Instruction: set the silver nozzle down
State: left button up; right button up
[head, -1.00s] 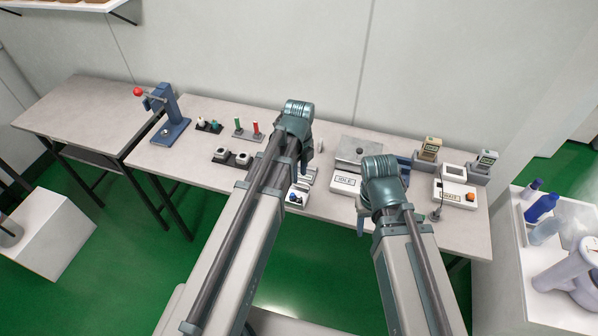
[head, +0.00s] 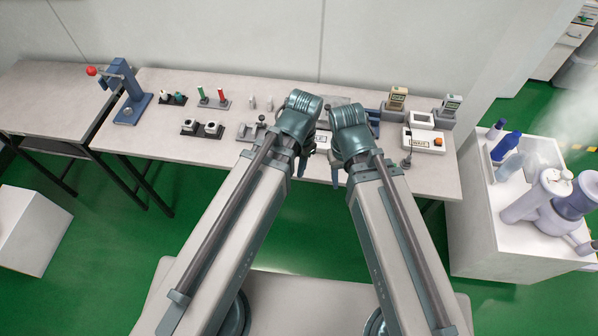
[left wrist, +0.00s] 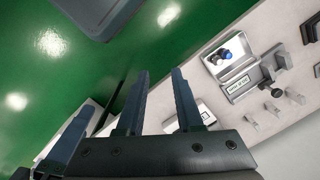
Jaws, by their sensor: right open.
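Two small pale grey upright pieces (head: 252,103) (head: 269,103) stand towards the back of the long table; I cannot tell whether either is the silver nozzle. Small grey pieces also show in the left wrist view (left wrist: 272,110). My left gripper (head: 303,165) points down near the table's front edge; its jaws are hidden in the head view. In the left wrist view its two fingers (left wrist: 158,75) are apart with nothing between them. My right gripper (head: 336,172) is open beside it, with no held object visible. Both forearms hide part of the table.
The long table (head: 180,148) has a clear front left. A blue press (head: 127,90) stands at its left end. Red and green posts (head: 212,97) and two dark-based cups (head: 202,128) stand left of centre. Testers (head: 423,139) sit right. A white bench (head: 480,245) with bottles stands far right.

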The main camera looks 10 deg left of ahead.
pick_arm(q)
jog(key=s+n, duration=0.1)
jog(key=s+d+n, duration=0.1)
jog(key=n, duration=0.1)
jog(key=shift+s+d+n, duration=0.15)
jog(key=shift+s+n, duration=0.1)
jog(key=shift+n, duration=0.05)
